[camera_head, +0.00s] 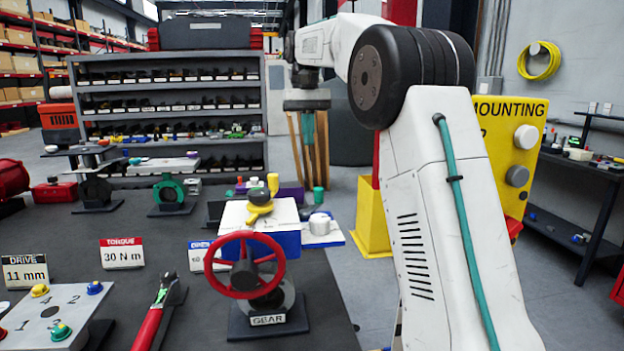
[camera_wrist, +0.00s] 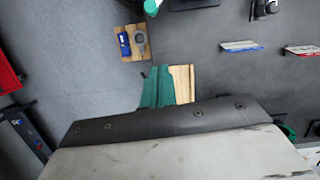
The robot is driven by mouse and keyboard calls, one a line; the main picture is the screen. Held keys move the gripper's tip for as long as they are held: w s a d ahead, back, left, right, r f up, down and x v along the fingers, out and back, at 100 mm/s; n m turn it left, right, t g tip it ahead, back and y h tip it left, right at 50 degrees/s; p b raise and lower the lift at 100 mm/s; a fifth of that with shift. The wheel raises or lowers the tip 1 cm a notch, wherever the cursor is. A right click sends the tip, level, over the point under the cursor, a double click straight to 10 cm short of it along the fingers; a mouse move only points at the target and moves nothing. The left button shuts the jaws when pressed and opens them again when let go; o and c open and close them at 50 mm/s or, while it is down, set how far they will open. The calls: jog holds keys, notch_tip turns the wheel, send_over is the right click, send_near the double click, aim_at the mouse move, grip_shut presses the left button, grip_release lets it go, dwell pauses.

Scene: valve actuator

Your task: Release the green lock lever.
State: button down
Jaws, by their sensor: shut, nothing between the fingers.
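My gripper (camera_head: 308,140) hangs in the air at the back of the workbench, pointing down, with its teal fingers close together and empty. A valve unit with a red handwheel (camera_head: 245,264) and a GEAR label stands at the front of the bench, well apart from my gripper. A yellow handle-like part (camera_head: 260,204) sits on a white-topped blue box behind the wheel. I cannot make out which part is the green lock lever.
A green ring-shaped valve (camera_head: 168,190) stands further back on the bench. A knobbed plate (camera_head: 45,313) and red-handled tool (camera_head: 152,318) lie at the front left. Tags stand between. A wooden stand (camera_head: 320,165) is behind my gripper. A yellow mounting panel (camera_head: 512,150) stands right.

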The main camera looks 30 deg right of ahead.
jog(key=shift+d, duration=0.1)
jog(key=s+a+f, duration=0.2)
jog(key=s+f, duration=0.4)
jog(key=f, duration=0.3)
jog(key=shift+f, duration=0.35)
jog(key=shift+s, duration=0.15)
jog(key=shift+s+d+m, duration=0.15)
jog(key=shift+s+m, duration=0.05)
jog(key=shift+m, duration=0.2)
